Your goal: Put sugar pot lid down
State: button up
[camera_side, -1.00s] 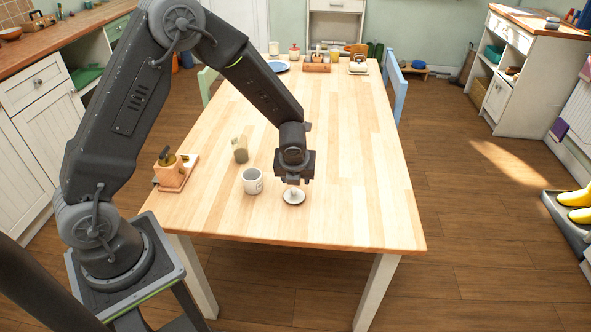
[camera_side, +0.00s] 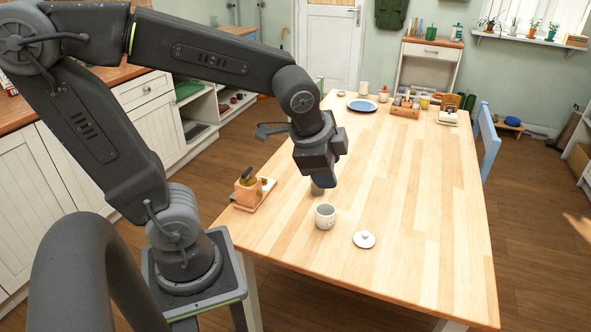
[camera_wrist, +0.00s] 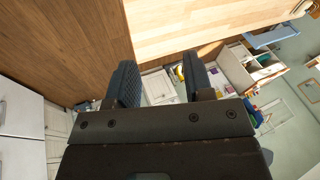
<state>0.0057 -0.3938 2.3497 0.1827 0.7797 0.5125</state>
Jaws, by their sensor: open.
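The sugar pot lid (camera_side: 364,239), a white disc with a small knob, lies knob up on the bare wooden table near its front. The white pot (camera_side: 325,216) stands uncovered just to the left of the lid. My gripper (camera_side: 327,182) is up above the table, behind and left of the lid and apart from it. In the wrist view my gripper (camera_wrist: 165,80) is open, with nothing between its two dark fingers. The lid and the pot are not in the wrist view.
A caddy with a terracotta pot (camera_side: 248,190) stands at the table's left edge. A small object behind the white pot is partly hidden by my gripper. A blue plate (camera_side: 362,106) and a wooden caddy (camera_side: 405,109) are at the far end. The table's right side is clear.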

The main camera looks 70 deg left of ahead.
jog(key=s+d+r+n+h, duration=0.1)
jog(key=s+d+r+n, duration=0.1)
jog(key=s+n, duration=0.5)
jog(key=shift+s+r+t, duration=0.15)
jog(key=shift+r+t, duration=0.05)
jog(key=shift+t, duration=0.2)
